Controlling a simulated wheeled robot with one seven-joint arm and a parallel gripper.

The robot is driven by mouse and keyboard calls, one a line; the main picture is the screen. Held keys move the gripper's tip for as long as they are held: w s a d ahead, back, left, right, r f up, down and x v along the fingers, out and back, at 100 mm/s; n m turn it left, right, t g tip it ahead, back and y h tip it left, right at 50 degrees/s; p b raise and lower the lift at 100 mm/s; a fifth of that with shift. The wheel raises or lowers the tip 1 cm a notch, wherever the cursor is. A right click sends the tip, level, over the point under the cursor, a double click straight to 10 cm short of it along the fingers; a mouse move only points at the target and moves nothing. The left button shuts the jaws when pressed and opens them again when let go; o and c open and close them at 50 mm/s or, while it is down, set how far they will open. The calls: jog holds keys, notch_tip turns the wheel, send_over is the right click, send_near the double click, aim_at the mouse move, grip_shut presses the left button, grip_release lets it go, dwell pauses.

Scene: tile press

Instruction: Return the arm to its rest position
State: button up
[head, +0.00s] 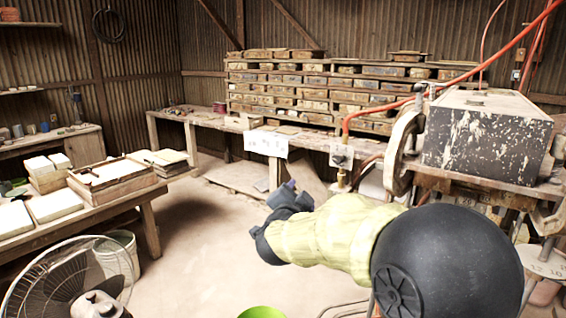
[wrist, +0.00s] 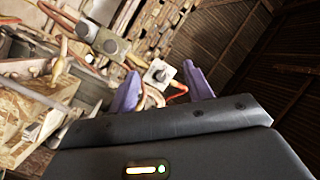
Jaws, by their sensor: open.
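My arm, in a pale yellow sleeve with black joints, reaches out from the lower right of the head view. My gripper (head: 290,197) is at its far end, over the open floor in the middle. In the wrist view my gripper (wrist: 165,92) shows two purple fingers spread apart with nothing between them. Background things show through the gap, out of reach.
The tile press (head: 485,135) stands at the right, with red hoses and a switch box (head: 341,156). A workbench (head: 185,116) runs along the back. A table with tiles (head: 150,190) and a fan (head: 75,280) are at left. A green bucket (head: 262,312) is at the bottom. Floor between is clear.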

jog(key=s+d+f+n+g+y, duration=0.1)
jog(key=s+d+f+n+g, duration=0.2)
jog(key=s+f, duration=0.5)
jog(key=s+d+f+n+g+y, duration=0.1)
jog(key=s+d+f+n+g, duration=0.3)
jog(key=s+f+g, duration=0.2)
jog(key=s+d+f+n+g+y, duration=0.2)
jog(key=s+d+f+n+g, duration=0.1)
jog(key=s+f, duration=0.8)
jog(key=shift+s+d+n+g, duration=0.35)
jog(key=shift+s+n+g, duration=0.55)
jog(key=shift+s, duration=0.35)
